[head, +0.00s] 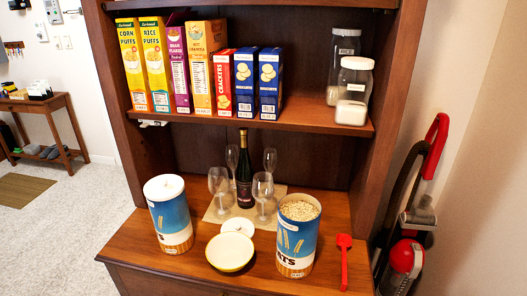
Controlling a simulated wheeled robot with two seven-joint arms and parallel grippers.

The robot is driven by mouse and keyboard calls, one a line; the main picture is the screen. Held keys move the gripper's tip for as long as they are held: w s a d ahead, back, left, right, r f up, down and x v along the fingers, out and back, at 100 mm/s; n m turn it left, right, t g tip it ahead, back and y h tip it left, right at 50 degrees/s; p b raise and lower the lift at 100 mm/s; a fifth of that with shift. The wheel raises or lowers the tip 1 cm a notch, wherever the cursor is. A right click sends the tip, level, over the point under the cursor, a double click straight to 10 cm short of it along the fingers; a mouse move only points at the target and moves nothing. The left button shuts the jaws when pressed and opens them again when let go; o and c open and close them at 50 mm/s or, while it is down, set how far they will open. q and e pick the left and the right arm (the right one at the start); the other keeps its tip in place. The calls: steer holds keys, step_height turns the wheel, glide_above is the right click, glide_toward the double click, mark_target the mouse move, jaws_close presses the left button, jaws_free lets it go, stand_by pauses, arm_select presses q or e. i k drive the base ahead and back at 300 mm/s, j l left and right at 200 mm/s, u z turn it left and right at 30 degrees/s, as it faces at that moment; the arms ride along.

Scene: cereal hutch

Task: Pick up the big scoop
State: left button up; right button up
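A red scoop (344,262) lies at the right end of the hutch's wooden counter (140,247). Its wider end points away from me and its thin handle runs toward the front edge. It is just right of an open oats canister (297,238), with a small gap between them. No other scoop shows in the head view, so I cannot compare sizes. Neither of my grippers is in view.
A lidded canister (169,215) stands at left. A bowl (230,252) and a white lid (238,226) lie mid-counter. Wine glasses (262,192) and a dark bottle (244,180) stand behind. Cereal boxes (198,68) and jars (354,90) fill the shelf above. A red vacuum (407,256) stands right.

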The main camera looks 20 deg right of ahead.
mark_target(344, 242)
steer(key=z, duration=1.35)
